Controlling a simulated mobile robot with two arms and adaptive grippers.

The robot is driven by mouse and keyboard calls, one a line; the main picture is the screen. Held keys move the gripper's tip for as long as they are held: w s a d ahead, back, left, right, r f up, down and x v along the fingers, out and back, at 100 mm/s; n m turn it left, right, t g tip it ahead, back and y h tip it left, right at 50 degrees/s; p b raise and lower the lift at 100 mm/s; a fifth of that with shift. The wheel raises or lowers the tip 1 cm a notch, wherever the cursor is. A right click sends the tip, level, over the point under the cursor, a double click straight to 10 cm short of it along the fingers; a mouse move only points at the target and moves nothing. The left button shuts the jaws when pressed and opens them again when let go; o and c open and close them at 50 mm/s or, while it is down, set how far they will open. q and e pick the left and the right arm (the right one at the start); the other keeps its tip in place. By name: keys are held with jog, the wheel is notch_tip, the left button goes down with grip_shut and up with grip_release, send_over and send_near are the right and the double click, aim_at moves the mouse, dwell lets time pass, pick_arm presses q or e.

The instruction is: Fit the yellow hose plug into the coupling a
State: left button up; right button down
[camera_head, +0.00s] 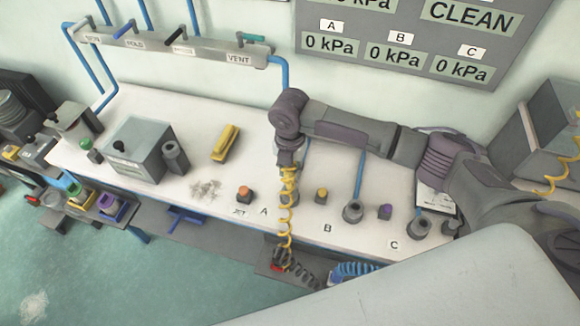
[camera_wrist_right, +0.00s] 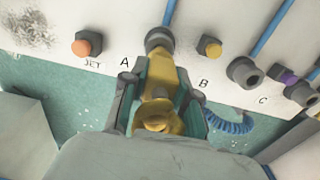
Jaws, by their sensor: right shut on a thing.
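My right gripper (camera_head: 287,168) reaches down over the bench's front part, near the letter A. In the right wrist view the gripper (camera_wrist_right: 160,95) is shut on the yellow hose plug (camera_wrist_right: 161,75). The plug's far end points at coupling A (camera_wrist_right: 160,38), a dark grey round socket on the bench, and overlaps its near edge in the picture. I cannot tell whether the plug is inside the socket or only in front of it. In the head view a coiled yellow hose (camera_head: 286,215) hangs below the gripper and hides most of coupling A. My left gripper is not in view.
An orange button (camera_head: 244,193), a yellow button (camera_head: 321,195) and a purple button (camera_head: 385,211) stand along the white bench (camera_head: 255,160). Coupling B (camera_head: 352,211) and coupling C (camera_head: 420,228) are to the right. A yellow block-like tool (camera_head: 226,143) and a grey box (camera_head: 140,150) lie left.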

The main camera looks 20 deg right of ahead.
aim_at(290, 180)
jog(key=shift+r+p, duration=0.1)
jog(key=shift+p, duration=0.8)
dwell(1.2)
jog(key=shift+s+f+b, duration=0.1)
jog(key=shift+f+b, duration=1.25)
jog(key=shift+f, duration=1)
jog(key=c, duration=0.8)
grip_release()
jog(key=shift+r, duration=0.15)
notch_tip(290, 180, up, 12)
jog(key=shift+f, duration=0.15)
jog(key=shift+f, duration=0.1)
